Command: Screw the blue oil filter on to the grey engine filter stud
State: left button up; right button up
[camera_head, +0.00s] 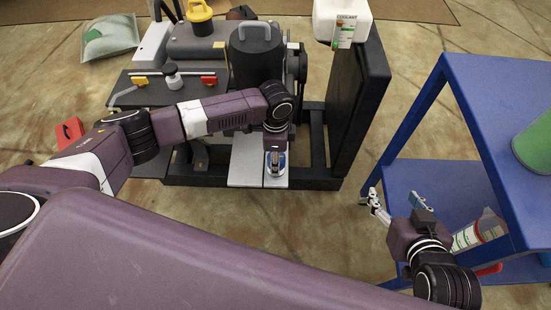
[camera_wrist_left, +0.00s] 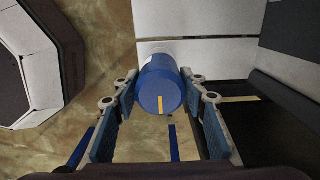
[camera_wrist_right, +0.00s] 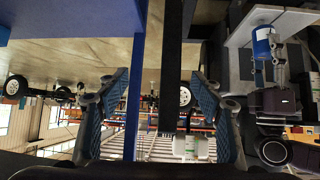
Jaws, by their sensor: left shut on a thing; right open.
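The blue oil filter (camera_wrist_left: 152,88) is a blue cylinder with a yellow stripe, held between the fingertips of my left gripper (camera_wrist_left: 160,80). Its far end is at or close to a pale grey panel (camera_wrist_left: 190,60). I cannot tell whether they touch. In the head view the filter shows as a bit of blue (camera_head: 268,172) under my left wrist, in front of the grey engine (camera_head: 197,50). The stud is hidden. My right gripper (camera_head: 395,201) is open and empty beside the blue cart.
A blue cart (camera_head: 500,90) with a green container (camera_head: 537,143) stands on the right. A white coolant jug (camera_head: 342,22) sits on the dark engine stand (camera_head: 362,95). A red box (camera_head: 69,132) lies on the left floor. Floor is free between the stand and cart.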

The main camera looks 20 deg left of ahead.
jog(key=shift+s+d+f+g, duration=0.2)
jog(key=shift+s+f+g, duration=0.15)
jog(key=shift+s+f, duration=0.3)
jog(key=shift+s+d+f+g, duration=0.2)
jog(key=shift+s+f+g, duration=0.15)
jog(key=shift+s+f, duration=0.25)
pick_arm(q)
jog(key=shift+p, duration=0.35)
pick_arm(e)
jog(key=shift+s+d, duration=0.1)
jog(key=shift+s, duration=0.05)
jog(key=shift+s, duration=0.1)
pick_arm(q)
jog(key=shift+p, duration=0.3)
pick_arm(e)
jog(key=shift+s+d+f+g+h, duration=0.3)
jog(key=shift+s+f+g, duration=0.2)
jog(key=shift+s, duration=0.3)
jog(key=shift+s+d+f+g+h, duration=0.2)
jog(key=shift+s+d+f+g, duration=0.2)
jog(key=shift+s, duration=0.35)
jog(key=shift+s+f+g, duration=0.3)
jog(key=shift+s, duration=0.2)
jog(key=shift+w+a, duration=0.1)
jog(key=shift+w, duration=0.05)
